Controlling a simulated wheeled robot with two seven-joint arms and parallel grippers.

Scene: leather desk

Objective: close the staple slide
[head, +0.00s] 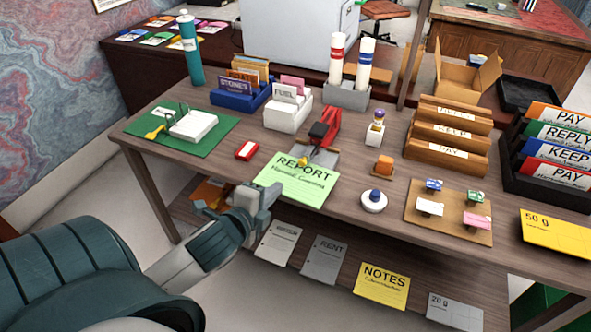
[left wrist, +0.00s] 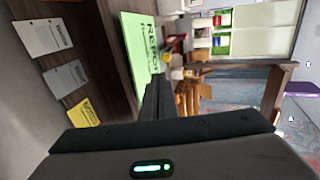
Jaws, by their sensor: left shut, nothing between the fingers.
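A red stapler (head: 331,122) with a black part and a grey base stands near the middle of the desk, its red arm tilted up. A small yellow piece (head: 308,158) shows at its near end; I cannot make out whether the slide is out. The green REPORT sheet (head: 297,181) lies in front of it, over the desk's front edge. My left gripper (head: 270,192) is shut and empty, at the desk's front edge by the sheet's left side. In the left wrist view its fingers (left wrist: 155,98) are together, with the sheet (left wrist: 140,47) beyond. My right gripper is not in view.
A small red box (head: 246,151) lies left of the stapler. The white file holder (head: 287,117) and grey tube stand (head: 347,96) are behind. A white bottle (head: 375,133), an orange block (head: 383,165) and a round blue-topped piece (head: 374,200) stand to the right.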

